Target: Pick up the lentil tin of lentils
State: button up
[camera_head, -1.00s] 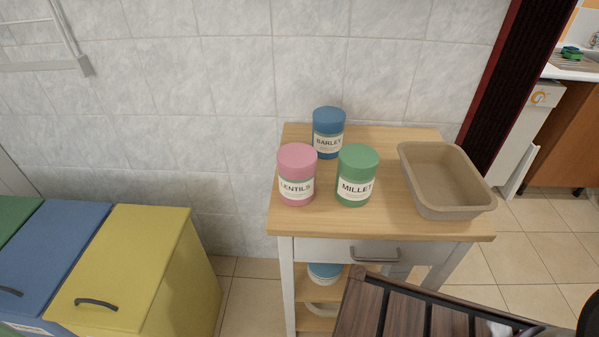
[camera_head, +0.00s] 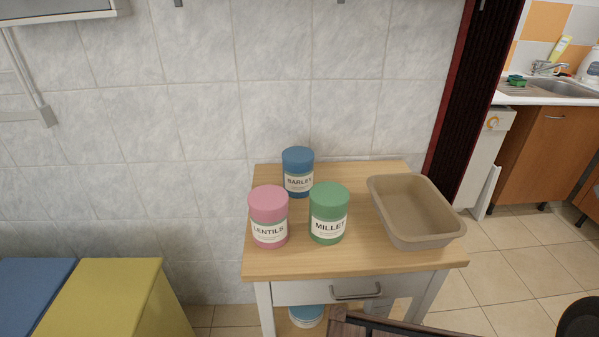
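The lentils tin (camera_head: 268,217) is a pink tin with a pink lid and a white label reading LENTILS. It stands upright at the front left of the wooden trolley top (camera_head: 330,263). A green millet tin (camera_head: 328,214) stands just to its right, with a small gap between them. A blue barley tin (camera_head: 298,172) stands behind these two. My gripper is not in view.
A beige open tub (camera_head: 415,211) sits on the right of the trolley top. The tiled wall (camera_head: 190,170) is close behind. Yellow (camera_head: 112,298) and blue (camera_head: 32,295) bins stand at left. A dark slatted piece (camera_head: 385,328) shows at the front below the drawer.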

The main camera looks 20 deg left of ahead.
aim_at(268, 204)
jog(key=u, duration=1.3)
jog(key=j+z, duration=0.1)
jog(key=i+j, duration=0.05)
